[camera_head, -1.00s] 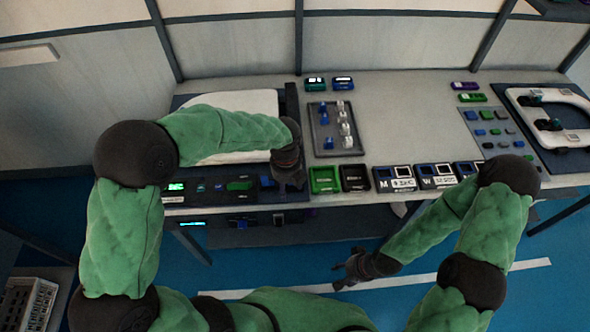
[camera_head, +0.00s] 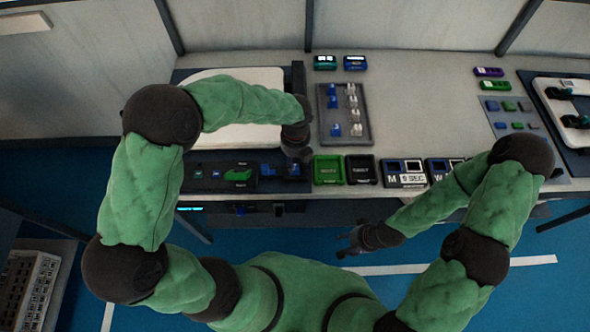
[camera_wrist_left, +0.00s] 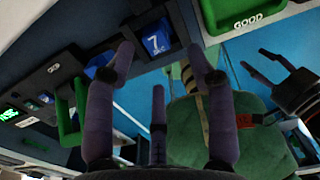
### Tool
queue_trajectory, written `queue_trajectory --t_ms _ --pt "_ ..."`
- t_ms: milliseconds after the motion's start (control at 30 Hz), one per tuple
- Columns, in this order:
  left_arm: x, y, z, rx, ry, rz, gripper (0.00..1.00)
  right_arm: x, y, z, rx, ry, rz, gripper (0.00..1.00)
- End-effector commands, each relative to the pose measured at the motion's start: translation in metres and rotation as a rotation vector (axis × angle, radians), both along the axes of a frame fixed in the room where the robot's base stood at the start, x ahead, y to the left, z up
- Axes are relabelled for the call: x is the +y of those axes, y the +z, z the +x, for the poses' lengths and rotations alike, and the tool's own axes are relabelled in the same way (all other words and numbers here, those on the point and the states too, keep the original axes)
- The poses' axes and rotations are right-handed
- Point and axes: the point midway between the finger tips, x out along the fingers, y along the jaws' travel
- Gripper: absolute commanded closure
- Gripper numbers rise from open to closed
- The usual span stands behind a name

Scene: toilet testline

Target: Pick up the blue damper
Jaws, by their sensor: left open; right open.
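Small blue pieces (camera_head: 336,130) stand beside white ones in a grey tray (camera_head: 362,130) in the head view; I cannot tell which piece is the blue damper. My left gripper (camera_head: 297,153) is over the right end of the dark panel at the bench's front edge, left of and nearer than the tray. My right gripper (camera_head: 347,243) is open and empty, low in front of the bench.
A green bin (camera_head: 328,170), a black bin (camera_head: 361,170) and marked boxes (camera_head: 403,173) line the front edge. A white toilet part (camera_head: 235,80) lies on the left. Another parts tray (camera_head: 515,112) is on the right. The bench top between the trays is clear.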

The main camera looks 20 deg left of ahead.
Motion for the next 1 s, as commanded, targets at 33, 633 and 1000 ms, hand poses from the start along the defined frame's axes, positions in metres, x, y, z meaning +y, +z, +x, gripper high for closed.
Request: queue_trajectory --t_ms 33,633,1000 --pt "0.001 -0.007 -0.001 0.002 0.0 0.0 0.45 0.0 -0.003 0.0 0.0 0.0 0.0 0.49" --pt "0.003 -0.048 0.001 0.002 0.0 0.0 0.45 0.0 -0.015 0.0 0.0 0.0 0.0 0.49" --pt "0.003 -0.048 0.001 0.002 0.0 0.0 1.0 0.0 -0.015 0.0 0.0 0.0 0.0 0.49"
